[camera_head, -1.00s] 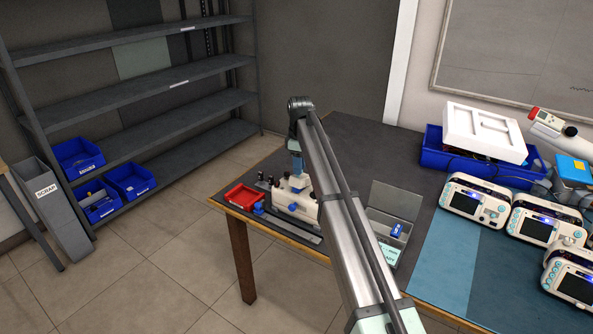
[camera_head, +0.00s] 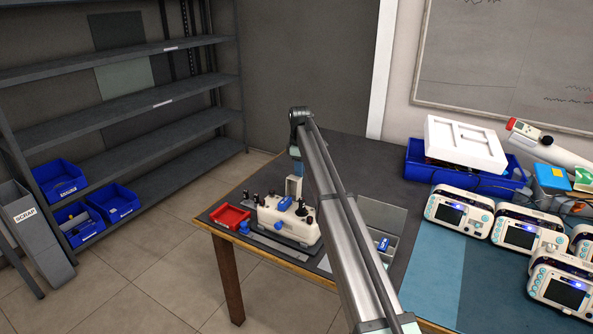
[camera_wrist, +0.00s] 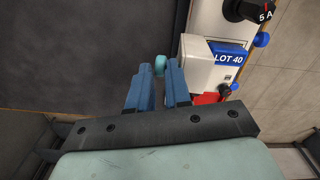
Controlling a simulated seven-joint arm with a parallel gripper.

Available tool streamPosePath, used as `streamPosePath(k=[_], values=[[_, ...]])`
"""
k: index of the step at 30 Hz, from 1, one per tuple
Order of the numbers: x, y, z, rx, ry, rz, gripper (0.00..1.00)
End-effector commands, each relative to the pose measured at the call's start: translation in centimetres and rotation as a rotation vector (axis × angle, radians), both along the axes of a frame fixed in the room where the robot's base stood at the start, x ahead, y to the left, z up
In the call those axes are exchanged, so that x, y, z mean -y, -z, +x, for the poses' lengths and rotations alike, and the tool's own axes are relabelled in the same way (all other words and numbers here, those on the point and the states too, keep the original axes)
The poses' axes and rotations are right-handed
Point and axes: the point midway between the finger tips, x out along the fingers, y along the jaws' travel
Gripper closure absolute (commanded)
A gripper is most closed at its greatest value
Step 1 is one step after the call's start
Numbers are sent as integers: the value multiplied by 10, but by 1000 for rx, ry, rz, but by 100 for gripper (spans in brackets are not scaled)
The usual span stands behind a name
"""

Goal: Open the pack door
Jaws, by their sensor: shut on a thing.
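A white device (camera_head: 283,222) with a blue part on top and black knobs stands at the table's near left edge. In the wrist view its white body (camera_wrist: 215,20) runs along the upper right, with a blue "LOT 40" label (camera_wrist: 228,56). A white upright piece (camera_head: 294,187) rises at its back; I cannot tell for sure that it is the pack door. My gripper (camera_wrist: 160,72) has blue fingers shut on a small teal round knob (camera_wrist: 160,64), beside the device's left side in that view. It also shows above the white piece in the head view (camera_head: 296,168). How the knob joins the door is hidden.
A red tray (camera_head: 230,217) lies left of the device. A grey open box (camera_head: 383,215) is partly behind my arm. Several monitors (camera_head: 459,211) stand on the blue mat at right. The dark tabletop (camera_head: 352,150) behind my gripper is clear.

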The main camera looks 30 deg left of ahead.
Motion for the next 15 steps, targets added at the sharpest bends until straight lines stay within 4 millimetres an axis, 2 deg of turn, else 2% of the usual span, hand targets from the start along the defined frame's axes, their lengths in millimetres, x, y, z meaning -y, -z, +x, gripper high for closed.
streamPosePath(k=[1, 15], values=[[1, 17, -6, -24, -7, -12, 100], [1, 33, 11, -21, -10, -11, 100]])
